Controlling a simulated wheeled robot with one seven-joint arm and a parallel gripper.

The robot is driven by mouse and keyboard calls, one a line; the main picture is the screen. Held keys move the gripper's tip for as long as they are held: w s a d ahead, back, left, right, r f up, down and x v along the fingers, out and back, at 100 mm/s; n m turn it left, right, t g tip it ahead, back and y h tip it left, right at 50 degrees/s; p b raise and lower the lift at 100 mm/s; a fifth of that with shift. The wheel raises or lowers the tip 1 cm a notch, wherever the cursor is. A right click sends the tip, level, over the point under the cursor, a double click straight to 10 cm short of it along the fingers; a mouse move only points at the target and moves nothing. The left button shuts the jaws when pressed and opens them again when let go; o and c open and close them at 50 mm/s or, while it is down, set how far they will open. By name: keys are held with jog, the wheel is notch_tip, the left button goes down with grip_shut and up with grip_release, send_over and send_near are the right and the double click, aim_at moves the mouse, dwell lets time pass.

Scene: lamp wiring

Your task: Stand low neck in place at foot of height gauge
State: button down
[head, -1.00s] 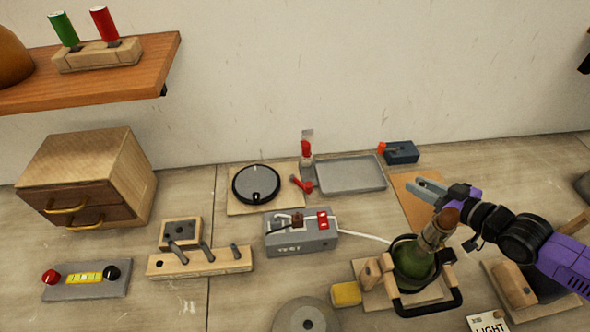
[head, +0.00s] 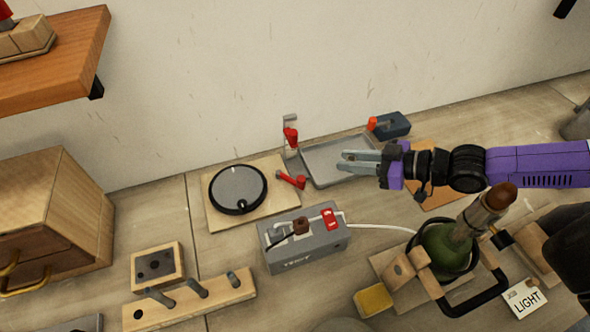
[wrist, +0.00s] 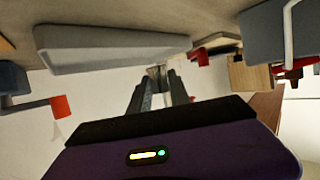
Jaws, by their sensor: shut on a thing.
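My gripper (head: 342,160) reaches left over the right part of the grey tray. Its fingers are shut on a small greyish piece (wrist: 157,73) at the tips, seen in the wrist view; I take it for the low neck, mostly hidden by the fingers. What looks like the height gauge (head: 290,138), an upright grey post with a red slider, stands at the tray's left end near the wall. My gripper is right of its foot and apart from it. A wooden rack (head: 215,297) at lower left holds several dark pegs and has an empty hole at its left end.
The grey tray (head: 318,165) lies under the fingers. A red-handled piece (head: 291,180) and a black disc (head: 238,188) on a board lie left. A grey test box (head: 306,240) with a white cable stands in front. A green lamp body (head: 447,250) sits in a cradle below my arm.

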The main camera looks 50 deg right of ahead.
jog(key=p, duration=0.1)
send_over(297, 171)
jog(key=s, duration=0.2)
jog(key=shift+w+d+r, duration=0.1)
jog(key=shift+w+d, duration=0.1)
jog(key=shift+d, duration=0.2)
jog(key=shift+w+a+p, duration=0.4)
jog(key=shift+w, duration=0.45)
jog(key=shift+f, duration=1.9)
jog(key=shift+s+f, duration=0.1)
jog(key=shift+f, duration=0.15)
jog(key=c, duration=1.5)
grip_release()
jog(key=shift+f, duration=0.1)
jog(key=shift+s+r, duration=0.25)
jog(key=shift+r, duration=0.05)
jog(key=v, duration=0.4)
jog(key=b+v, duration=0.1)
jog(key=v, duration=0.6)
jog(key=shift+s+d+r, duration=0.15)
jog(key=shift+r, duration=0.2)
